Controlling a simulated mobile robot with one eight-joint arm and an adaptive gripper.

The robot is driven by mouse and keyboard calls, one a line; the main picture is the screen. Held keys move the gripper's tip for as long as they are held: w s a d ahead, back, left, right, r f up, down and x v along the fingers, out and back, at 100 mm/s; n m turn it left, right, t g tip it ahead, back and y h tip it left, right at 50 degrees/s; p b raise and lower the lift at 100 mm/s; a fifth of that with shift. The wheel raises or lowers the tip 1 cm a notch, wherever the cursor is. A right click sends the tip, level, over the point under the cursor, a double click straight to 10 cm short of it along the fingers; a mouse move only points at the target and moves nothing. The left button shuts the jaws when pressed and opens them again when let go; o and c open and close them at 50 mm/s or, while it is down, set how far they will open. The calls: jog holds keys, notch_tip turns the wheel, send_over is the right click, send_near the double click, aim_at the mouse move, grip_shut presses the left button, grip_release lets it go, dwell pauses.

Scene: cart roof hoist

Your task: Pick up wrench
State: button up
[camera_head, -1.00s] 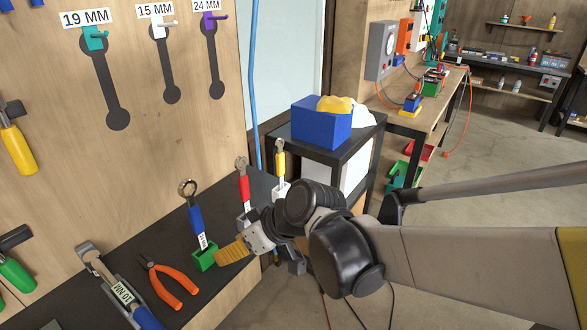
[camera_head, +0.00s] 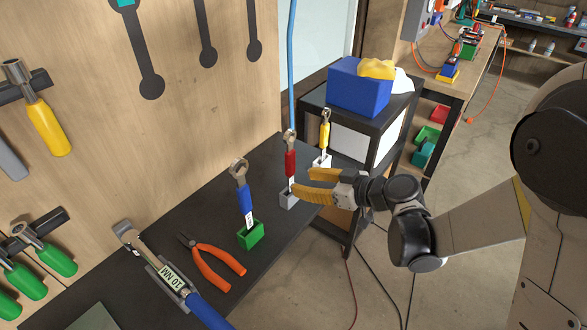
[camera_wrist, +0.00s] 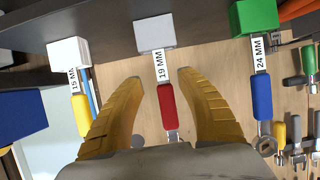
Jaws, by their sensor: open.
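Three wrenches stand upright in small block holders on a black bench: a blue-handled one (camera_head: 245,203) in a green holder (camera_head: 251,236), a red-handled one (camera_head: 290,163) in a grey holder (camera_head: 288,200), and a yellow-handled one (camera_head: 324,137) in a white holder (camera_head: 321,162). In the wrist view the red wrench (camera_wrist: 167,97) is labelled 19 MM, the blue (camera_wrist: 261,97) 24 MM and the yellow (camera_wrist: 82,117) 15 MM. My gripper (camera_head: 302,182) is open at the red wrench. In the wrist view, its yellow fingers (camera_wrist: 160,76) appear either side of that wrench; contact cannot be told.
Orange-handled pliers (camera_head: 217,266) and a torque wrench (camera_head: 170,278) lie on the bench to the left. A wooden tool wall (camera_head: 215,100) stands behind, with painted wrench outlines. A blue box (camera_head: 358,90) sits on a black cabinet at the back. Floor is free to the right.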

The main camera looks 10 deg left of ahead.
aim_at(291, 181)
jog(key=b+x, duration=0.2)
jog(key=x, duration=0.3)
jog(key=shift+a+f, duration=0.25)
jog(key=shift+a, duration=0.05)
jog(key=shift+s+r, duration=0.1)
jog(key=shift+d, duration=0.1)
grip_shut()
